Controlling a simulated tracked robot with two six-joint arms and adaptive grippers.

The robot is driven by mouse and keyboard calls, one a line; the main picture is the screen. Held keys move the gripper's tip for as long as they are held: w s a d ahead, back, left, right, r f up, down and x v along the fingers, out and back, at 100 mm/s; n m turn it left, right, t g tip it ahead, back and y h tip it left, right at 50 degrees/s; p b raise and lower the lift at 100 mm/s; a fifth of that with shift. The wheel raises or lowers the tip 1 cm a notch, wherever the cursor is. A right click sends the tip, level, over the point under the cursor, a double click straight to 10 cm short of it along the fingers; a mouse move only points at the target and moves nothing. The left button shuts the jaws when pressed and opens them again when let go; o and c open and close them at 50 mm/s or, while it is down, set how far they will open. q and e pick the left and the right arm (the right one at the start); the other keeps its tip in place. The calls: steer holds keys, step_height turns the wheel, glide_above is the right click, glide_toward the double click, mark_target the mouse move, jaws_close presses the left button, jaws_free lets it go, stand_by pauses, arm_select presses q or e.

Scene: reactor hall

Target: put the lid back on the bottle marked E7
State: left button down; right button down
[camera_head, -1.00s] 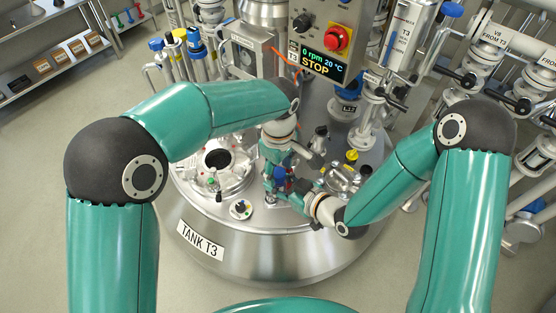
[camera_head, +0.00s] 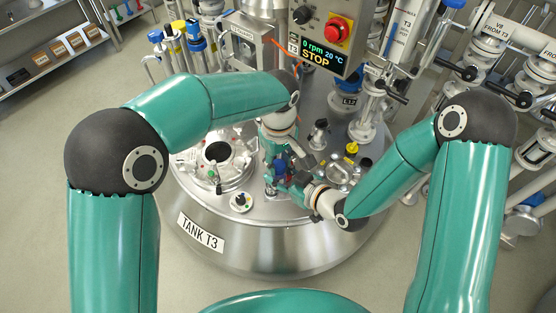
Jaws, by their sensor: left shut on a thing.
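My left gripper (camera_head: 277,170) points down over the top of the tank, left of the yellow-capped fitting. It is shut on a small dark blue thing (camera_head: 281,164), which may be the lid; it is largely hidden by the fingers. My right gripper (camera_head: 291,187) comes in from the lower right, close beside the left one, and its fingers overlap the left gripper in the picture. Whether it is open or holds anything is too small to tell. No E7 mark is readable, and I cannot make out the bottle between the grippers.
The steel tank T3 (camera_head: 265,245) stands below both grippers. An open round port (camera_head: 217,152) is at the left, with a small round gauge-like fitting (camera_head: 241,202) near the front. The control box (camera_head: 322,40) reads STOP. Valves and pipes crowd the back and right.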

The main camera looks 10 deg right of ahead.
arm_select(q)
steer(key=m, duration=0.6)
steer(key=shift+m, duration=0.3)
steer(key=m, duration=1.2)
steer(key=shift+m, duration=0.4)
steer(key=m, duration=0.5)
steer(key=shift+f+m, duration=0.1)
steer(key=shift+m, duration=0.3)
steer(key=c, duration=0.7)
jaws_free()
step_height(320, 180, up, 12)
